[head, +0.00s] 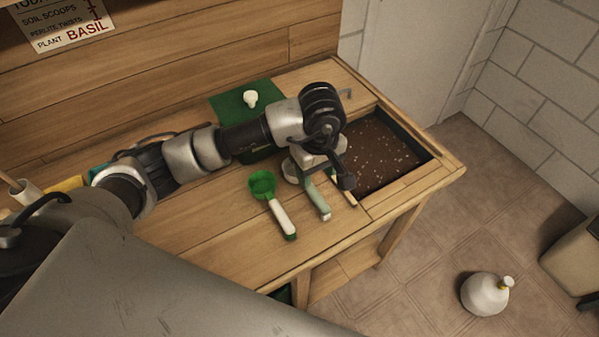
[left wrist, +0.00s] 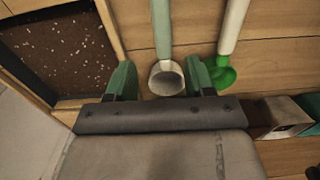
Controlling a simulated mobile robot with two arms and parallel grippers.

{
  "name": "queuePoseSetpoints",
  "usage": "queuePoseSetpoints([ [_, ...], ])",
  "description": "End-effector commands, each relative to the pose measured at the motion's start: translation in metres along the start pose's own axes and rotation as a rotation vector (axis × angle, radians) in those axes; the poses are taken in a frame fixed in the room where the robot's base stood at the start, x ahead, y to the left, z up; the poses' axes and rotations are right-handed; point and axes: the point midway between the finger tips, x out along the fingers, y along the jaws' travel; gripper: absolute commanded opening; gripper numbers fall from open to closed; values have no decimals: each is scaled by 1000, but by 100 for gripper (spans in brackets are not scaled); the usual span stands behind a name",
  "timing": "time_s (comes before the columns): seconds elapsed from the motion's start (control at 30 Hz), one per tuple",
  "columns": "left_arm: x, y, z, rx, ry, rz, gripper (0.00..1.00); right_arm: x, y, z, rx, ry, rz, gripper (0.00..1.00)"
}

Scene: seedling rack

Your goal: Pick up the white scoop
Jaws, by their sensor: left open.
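The white scoop has a white bowl (left wrist: 166,80) and a pale green handle (left wrist: 161,30). In the head view its handle (head: 319,200) lies on the wooden bench, and my gripper partly hides its bowl. My left gripper (left wrist: 160,78) is open, with one green finger on each side of the white bowl in the left wrist view. I cannot tell whether the fingers touch it. A second scoop with a green bowl (head: 262,184) and a white handle (head: 282,218) lies beside it. My right gripper is not in view.
A sunken soil bed (head: 385,155) with a wooden rim lies right of my gripper. A green mat (head: 228,106) with a small white object (head: 250,98) lies behind my arm. The bench front is clear left of the green scoop. A white jug (head: 485,294) stands on the floor.

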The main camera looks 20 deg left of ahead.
Motion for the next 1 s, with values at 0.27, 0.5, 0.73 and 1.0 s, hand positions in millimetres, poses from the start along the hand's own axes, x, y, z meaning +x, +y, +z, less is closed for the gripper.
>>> queuePoseSetpoints([
  [0.27,26,-1,0,-1,-2,-1,53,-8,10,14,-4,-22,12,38],
  [0.5,60,-5,-2,-1,-5,-2,53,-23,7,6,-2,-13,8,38],
  [0.73,76,-4,-3,1,0,2,53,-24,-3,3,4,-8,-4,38],
  [1.0,76,-4,-3,1,0,2,36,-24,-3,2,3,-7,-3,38],
])
